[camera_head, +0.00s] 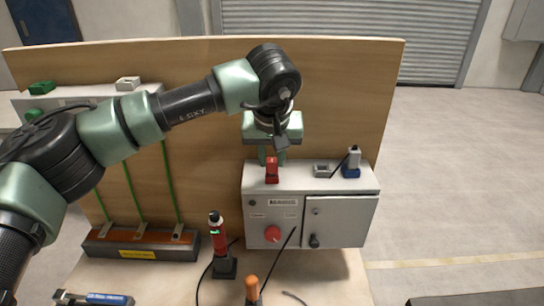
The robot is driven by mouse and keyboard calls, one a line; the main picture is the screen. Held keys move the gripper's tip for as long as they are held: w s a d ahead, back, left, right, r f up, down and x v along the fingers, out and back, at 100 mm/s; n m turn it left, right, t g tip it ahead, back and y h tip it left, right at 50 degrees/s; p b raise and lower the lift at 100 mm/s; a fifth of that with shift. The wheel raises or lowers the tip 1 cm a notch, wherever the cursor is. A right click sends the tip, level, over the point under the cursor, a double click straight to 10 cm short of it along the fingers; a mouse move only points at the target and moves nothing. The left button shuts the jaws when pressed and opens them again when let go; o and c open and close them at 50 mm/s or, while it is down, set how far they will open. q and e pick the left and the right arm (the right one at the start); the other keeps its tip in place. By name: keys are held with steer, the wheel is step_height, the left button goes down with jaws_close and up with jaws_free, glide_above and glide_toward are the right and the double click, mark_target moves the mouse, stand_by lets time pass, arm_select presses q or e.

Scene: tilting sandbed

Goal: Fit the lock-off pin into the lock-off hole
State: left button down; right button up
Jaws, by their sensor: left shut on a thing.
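My left gripper (272,159) points down over the back left of the grey control box (288,212). It is shut on a small red piece (272,173), which looks like the lock-off pin. The red piece is upright at the top of the box; I cannot tell whether it touches the box or sits in anything. The lock-off hole cannot be made out. The box front has a round red knob (272,233) at the left and a door with a black handle (314,241) at the right. My right gripper is not in view.
On the box top are a grey block (321,170) and a blue-based device (351,164). A red and black tool (218,233) stands in front, left of the box. An orange handle (251,288) and cables lie nearer. A wooden panel (345,90) stands behind.

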arm_select(q)
steer(key=shift+f+b, duration=0.3)
steer(key=shift+f, duration=0.25)
steer(key=c, duration=0.6)
jaws_free()
steer(key=shift+c, duration=0.2)
steer(key=shift+r, duration=0.1)
steer(key=shift+r+p, duration=2.7)
steer(key=shift+r, duration=1.3)
steer(key=shift+f, duration=0.1)
